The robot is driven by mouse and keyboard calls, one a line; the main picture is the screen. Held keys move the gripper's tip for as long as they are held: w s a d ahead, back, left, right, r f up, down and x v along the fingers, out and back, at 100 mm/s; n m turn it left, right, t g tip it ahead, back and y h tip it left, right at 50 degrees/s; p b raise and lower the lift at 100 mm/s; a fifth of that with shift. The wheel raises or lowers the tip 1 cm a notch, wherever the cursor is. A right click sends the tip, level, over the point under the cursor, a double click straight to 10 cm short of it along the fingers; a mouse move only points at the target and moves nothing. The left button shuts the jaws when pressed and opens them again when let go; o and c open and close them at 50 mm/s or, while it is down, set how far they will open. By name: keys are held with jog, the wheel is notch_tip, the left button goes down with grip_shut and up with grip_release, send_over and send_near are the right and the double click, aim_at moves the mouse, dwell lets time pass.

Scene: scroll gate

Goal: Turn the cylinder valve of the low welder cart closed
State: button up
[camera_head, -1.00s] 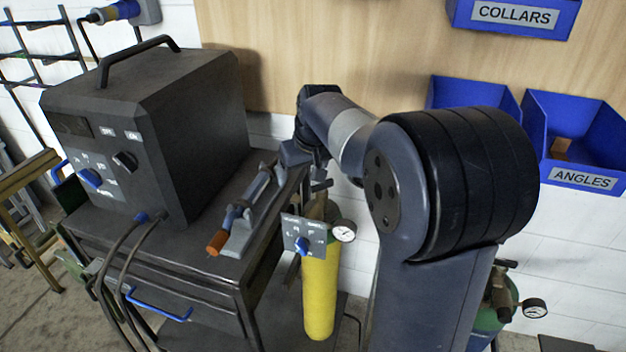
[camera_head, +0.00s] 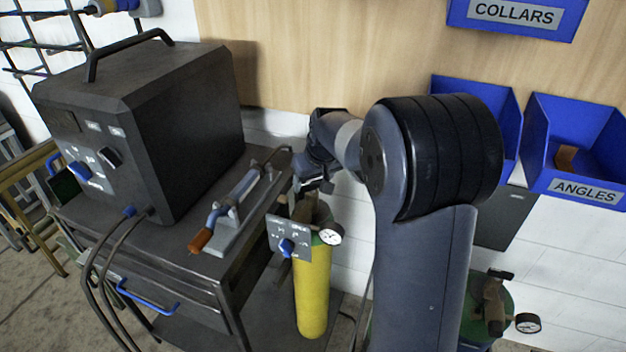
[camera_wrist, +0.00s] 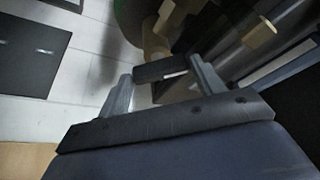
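The welder cart (camera_head: 185,245) stands at the left with a yellow cylinder (camera_head: 312,295) at its right side. The cylinder's green-topped neck carries a brass valve (camera_head: 305,208) and a round gauge (camera_head: 330,234). My gripper (camera_head: 314,186) is just above this valve and partly hides its top. In the wrist view, my gripper (camera_wrist: 162,84) has its two fingers apart. A dark valve handle (camera_wrist: 160,69) lies crosswise between the fingertips, close to both. Whether the fingers touch it I cannot tell. The brass valve body shows behind the handle.
A dark welder box (camera_head: 140,125) and a tool with an orange-brown handle (camera_head: 225,215) sit on the cart. A small knob panel (camera_head: 290,240) is in front of the cylinder neck. Another cylinder (camera_head: 490,310) with a gauge stands at lower right. Blue bins (camera_head: 575,150) hang on the wall.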

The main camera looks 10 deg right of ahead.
jog(key=c, duration=0.6)
jog(key=shift+m, duration=0.3)
jog(key=m+h, duration=0.1)
jog(key=m, duration=0.3)
jog(key=shift+a+h, duration=0.2)
jog(key=shift+h, duration=0.2)
jog(key=shift+m+g+h+b, duration=0.3)
jog(key=shift+m+h+b, duration=0.4)
jog(key=shift+m, duration=1.4)
jog(key=o, duration=1)
